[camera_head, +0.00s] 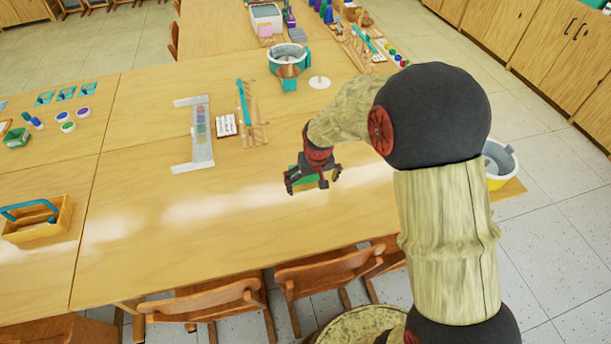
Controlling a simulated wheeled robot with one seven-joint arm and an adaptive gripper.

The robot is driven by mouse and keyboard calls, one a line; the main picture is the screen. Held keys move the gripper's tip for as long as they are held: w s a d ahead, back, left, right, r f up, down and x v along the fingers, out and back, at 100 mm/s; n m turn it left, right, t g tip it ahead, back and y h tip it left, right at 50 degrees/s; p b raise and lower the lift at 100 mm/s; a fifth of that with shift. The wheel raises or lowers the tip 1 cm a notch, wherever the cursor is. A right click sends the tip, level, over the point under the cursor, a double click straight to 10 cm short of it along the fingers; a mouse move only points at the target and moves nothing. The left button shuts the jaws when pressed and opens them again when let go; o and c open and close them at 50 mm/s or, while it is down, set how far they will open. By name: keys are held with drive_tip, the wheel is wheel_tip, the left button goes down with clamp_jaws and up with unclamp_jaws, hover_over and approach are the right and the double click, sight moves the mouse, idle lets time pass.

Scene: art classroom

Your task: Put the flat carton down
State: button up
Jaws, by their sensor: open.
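My gripper (311,181) is over the middle of the wooden table (215,240), pointing down with its fingers spread open. A small flat green thing (300,176), which looks like the flat carton, shows just below and between the fingers. The gripper covers much of it. I cannot tell whether it rests on the table or whether a finger touches it.
A grey-white rack (201,140), a white card (227,125) and a teal-and-wood piece (246,103) lie left of the gripper. A teal pot (288,58) stands behind.

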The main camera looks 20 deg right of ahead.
drive_tip(key=w, duration=0.2)
drive_tip(key=w+r+t, duration=0.1)
drive_tip(key=w, duration=0.1)
drive_tip(key=w+r+t, duration=0.1)
drive_tip(key=w, duration=0.1)
drive_tip(key=shift+w+r, duration=0.15)
drive_tip(key=shift+w, duration=0.2)
drive_tip(key=shift+b+x, duration=0.6)
drive_tip(key=shift+x, duration=0.9)
drive_tip(key=b+x, duration=0.1)
drive_tip(key=x, duration=0.2)
drive_tip(key=b+x, duration=0.1)
drive_tip(key=shift+w+d+f+b, duration=0.25)
drive_tip(key=shift+f+b, duration=0.05)
drive_tip(key=shift+f, duration=0.05)
drive_tip(key=shift+r, duration=0.1)
drive_tip(key=c, duration=0.3)
drive_tip(key=c, duration=1)
drive_tip(key=shift+r, duration=0.15)
drive_tip(key=shift+c, duration=0.2)
